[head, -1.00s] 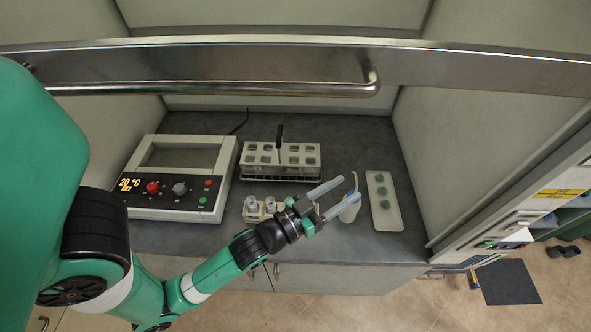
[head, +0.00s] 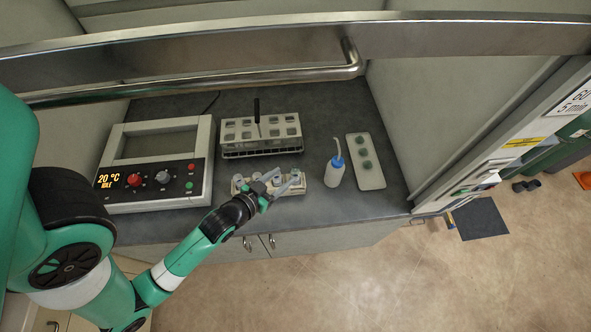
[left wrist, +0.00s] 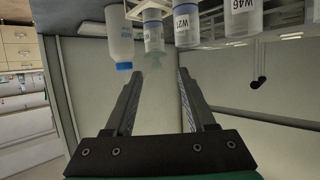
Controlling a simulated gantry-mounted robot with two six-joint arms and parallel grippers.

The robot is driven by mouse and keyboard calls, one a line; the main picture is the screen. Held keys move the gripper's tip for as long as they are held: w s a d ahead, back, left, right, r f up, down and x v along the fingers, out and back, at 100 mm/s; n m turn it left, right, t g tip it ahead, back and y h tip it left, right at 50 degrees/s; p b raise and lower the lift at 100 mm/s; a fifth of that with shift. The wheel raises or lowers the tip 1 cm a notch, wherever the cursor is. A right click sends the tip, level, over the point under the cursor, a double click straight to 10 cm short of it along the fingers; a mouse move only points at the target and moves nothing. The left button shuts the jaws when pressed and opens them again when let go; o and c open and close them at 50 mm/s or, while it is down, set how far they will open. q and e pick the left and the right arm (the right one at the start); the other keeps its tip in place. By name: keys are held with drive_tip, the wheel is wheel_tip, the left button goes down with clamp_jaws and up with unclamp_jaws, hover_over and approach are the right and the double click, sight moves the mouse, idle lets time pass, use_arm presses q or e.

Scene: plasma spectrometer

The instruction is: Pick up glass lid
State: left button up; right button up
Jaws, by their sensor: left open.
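Translucent greenish glass lids sit on a pale tray (head: 373,183) at the right of the bench; the nearest lid (head: 367,164) is clear of my gripper. My left gripper (head: 288,180) is open above the small vial rack (head: 238,188), with nothing held. The left wrist view looks upside down. There, a labelled vial (left wrist: 154,36) with a pale green glass lid (left wrist: 153,61) shows beyond the open fingertips (left wrist: 160,73). I cannot tell the exact gap. More labelled vials (left wrist: 187,22) stand beside it. My right gripper is not in view.
A wash bottle (head: 335,173) with a blue cap stands between the vial rack and the lid tray. A larger rack (head: 262,134) is behind, with a dark upright tool (head: 257,112). A control instrument (head: 155,165) is at left. A metal rail (head: 200,75) crosses above.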

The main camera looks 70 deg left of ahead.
sight(294, 171)
use_arm(q)
drive_tip(key=x, duration=0.5)
drive_tip(key=shift+w+d, duration=0.15)
drive_tip(key=shift+w, duration=0.15)
drive_tip(key=shift+c, duration=0.2)
clamp_jaws()
